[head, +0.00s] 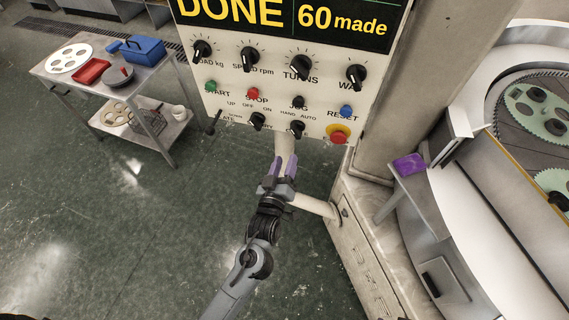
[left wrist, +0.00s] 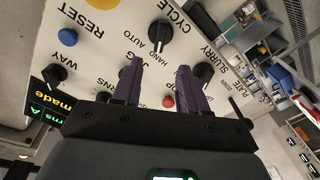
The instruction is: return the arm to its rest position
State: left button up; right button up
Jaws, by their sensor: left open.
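My left gripper (head: 284,168) is in the middle of the head view, just below the lower edge of the control panel (head: 225,98). Its two purple fingers point up toward the panel and are apart, with nothing between them. In the left wrist view the open fingers (left wrist: 160,85) stand in front of the panel face, which appears upside down with its knobs and buttons. Whether the fingertips touch the panel cannot be told. My right gripper is not in either view.
The panel has black knobs, a blue button (head: 346,111) and a red button on a yellow ring (head: 338,133). A lapping machine (head: 480,215) stands at right. A trolley (head: 95,88) with trays and a blue toolbox (head: 143,50) stands at left. The green floor between is clear.

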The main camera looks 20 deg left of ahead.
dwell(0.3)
pick_arm(q)
jog(key=s+a+r+m+g+h+p, duration=0.1)
jog(key=s+m+g+p, duration=0.4)
jog(key=s, duration=0.8)
jog(key=s+a+r+m+g+h+p, duration=0.2)
jog(key=s+m+g+p, duration=0.3)
jog(key=s+g, duration=0.4)
jog(key=s+a, duration=0.1)
jog(key=s, duration=0.3)
jog(key=shift+s+r+p, duration=0.35)
jog(key=shift+a, duration=0.1)
jog(key=shift+c, duration=0.4)
